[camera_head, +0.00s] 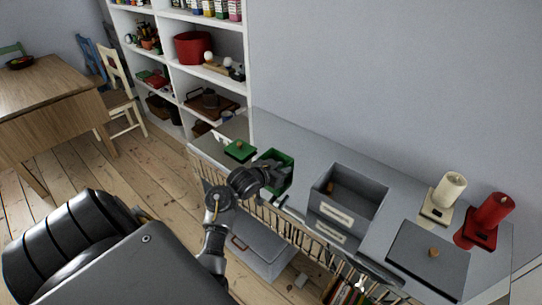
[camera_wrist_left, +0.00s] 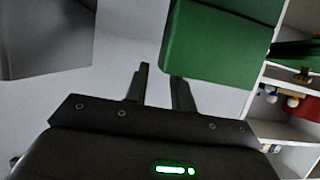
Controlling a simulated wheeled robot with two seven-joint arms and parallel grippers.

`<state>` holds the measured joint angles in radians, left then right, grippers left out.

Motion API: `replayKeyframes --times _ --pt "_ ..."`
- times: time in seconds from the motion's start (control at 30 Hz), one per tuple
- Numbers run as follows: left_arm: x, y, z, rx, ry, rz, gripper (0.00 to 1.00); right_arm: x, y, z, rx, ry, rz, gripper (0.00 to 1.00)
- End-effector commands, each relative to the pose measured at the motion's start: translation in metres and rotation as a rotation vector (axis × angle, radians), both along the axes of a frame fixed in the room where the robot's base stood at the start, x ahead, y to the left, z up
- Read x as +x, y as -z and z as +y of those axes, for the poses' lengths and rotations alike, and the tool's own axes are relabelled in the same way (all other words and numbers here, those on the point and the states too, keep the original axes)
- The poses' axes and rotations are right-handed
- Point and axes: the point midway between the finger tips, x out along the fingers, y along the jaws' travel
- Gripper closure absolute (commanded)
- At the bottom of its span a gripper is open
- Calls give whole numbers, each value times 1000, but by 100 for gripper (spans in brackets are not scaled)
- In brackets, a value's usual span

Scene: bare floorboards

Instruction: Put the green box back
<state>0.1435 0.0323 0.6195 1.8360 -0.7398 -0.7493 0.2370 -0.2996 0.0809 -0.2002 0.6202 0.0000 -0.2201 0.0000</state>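The open green box (camera_head: 284,158) stands on the grey sideboard top (camera_head: 310,152) near its left end. Its green lid (camera_head: 240,149) lies to its left with a small knob. My left gripper (camera_head: 278,176) is at the near side of the green box and covers part of it. In the left wrist view the green box (camera_wrist_left: 212,52) fills the upper middle, close beyond the fingers. The left fingers (camera_wrist_left: 160,88) stand apart with pale wall seen between them; the right-hand fingertip is hidden behind the box. Whether they touch it is unclear. My right gripper is not seen.
An open grey box (camera_head: 349,187) stands right of the green box, its grey lid (camera_head: 425,262) farther right. A white shelf unit (camera_head: 251,65) is at the left; a lidded grey bin (camera_head: 262,243) sits below.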

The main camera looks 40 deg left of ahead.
Motion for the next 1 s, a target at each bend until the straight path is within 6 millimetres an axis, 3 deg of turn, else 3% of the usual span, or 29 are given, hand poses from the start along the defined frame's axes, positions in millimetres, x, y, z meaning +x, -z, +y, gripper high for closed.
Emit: replayKeyframes --times 0.2,0.4,0.6,1.0 --pt "-45 -20 0 5 0 1 75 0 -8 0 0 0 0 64" --pt "-71 -31 -2 3 2 0 75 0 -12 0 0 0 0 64" --pt "-80 -35 -2 0 1 0 75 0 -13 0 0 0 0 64" --pt "-81 -34 -2 -1 1 0 75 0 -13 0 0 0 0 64"
